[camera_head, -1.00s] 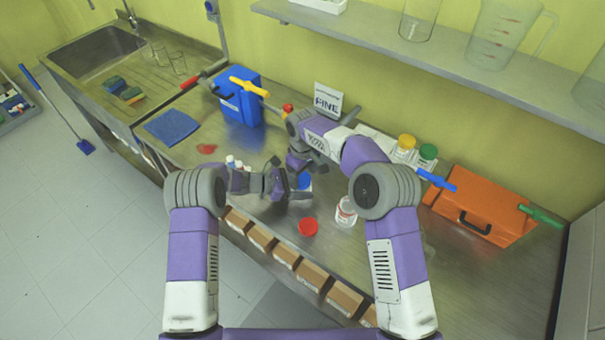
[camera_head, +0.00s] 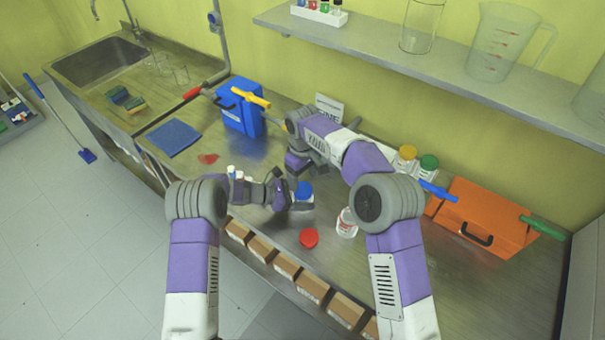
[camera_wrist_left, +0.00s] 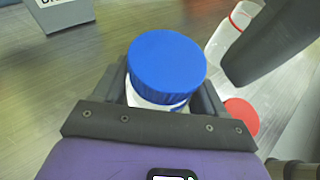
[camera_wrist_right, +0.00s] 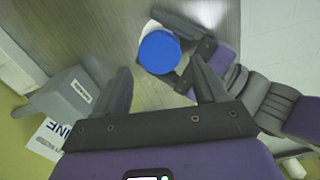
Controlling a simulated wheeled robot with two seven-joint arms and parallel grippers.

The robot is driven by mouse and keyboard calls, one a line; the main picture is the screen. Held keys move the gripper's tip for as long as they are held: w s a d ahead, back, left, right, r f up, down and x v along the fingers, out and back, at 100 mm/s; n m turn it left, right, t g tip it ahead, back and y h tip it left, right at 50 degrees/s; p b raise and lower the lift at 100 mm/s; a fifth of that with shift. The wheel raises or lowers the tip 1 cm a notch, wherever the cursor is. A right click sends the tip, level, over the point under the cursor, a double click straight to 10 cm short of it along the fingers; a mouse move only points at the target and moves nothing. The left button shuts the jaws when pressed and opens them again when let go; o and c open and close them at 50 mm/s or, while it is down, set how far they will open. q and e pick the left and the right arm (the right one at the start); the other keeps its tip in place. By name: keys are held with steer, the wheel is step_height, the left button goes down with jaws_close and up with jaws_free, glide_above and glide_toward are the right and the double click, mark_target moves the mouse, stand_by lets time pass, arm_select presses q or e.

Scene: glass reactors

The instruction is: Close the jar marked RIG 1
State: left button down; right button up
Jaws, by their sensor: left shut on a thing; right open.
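A white jar (camera_wrist_left: 155,101) with a blue lid (camera_wrist_left: 167,66) on top stands between the fingers of my left gripper (camera_head: 302,200), which is shut on it. The blue lid also shows in the head view (camera_head: 304,188). No RIG 1 marking is readable, and I cannot tell if the lid is tight. My right gripper (camera_wrist_right: 158,80) is open and empty, with the blue lid just beyond its fingertips in the right wrist view. A red lid (camera_head: 309,238) lies on the bench beside a second white jar (camera_head: 346,223).
A blue case (camera_head: 240,118) and blue cloth (camera_head: 173,138) are at the left. An orange case (camera_head: 484,218) is at the right. Jars with yellow (camera_head: 407,152) and green (camera_head: 429,162) lids stand at the back. Small boxes (camera_head: 314,287) line the front edge.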

mark_target(303, 189)
steer(key=m, duration=0.4)
steer(key=shift+s+d+r+m, duration=0.1)
steer(key=shift+r+m, duration=0.1)
steer(key=shift+m, duration=0.2)
steer(key=m, duration=0.2)
steer(key=r+m, duration=0.1)
steer(key=m, duration=0.3)
steer(key=r+m, duration=0.1)
steer(key=m, duration=0.2)
steer(key=r+m, duration=0.1)
steer(key=m, duration=0.1)
steer(key=shift+f, duration=4)
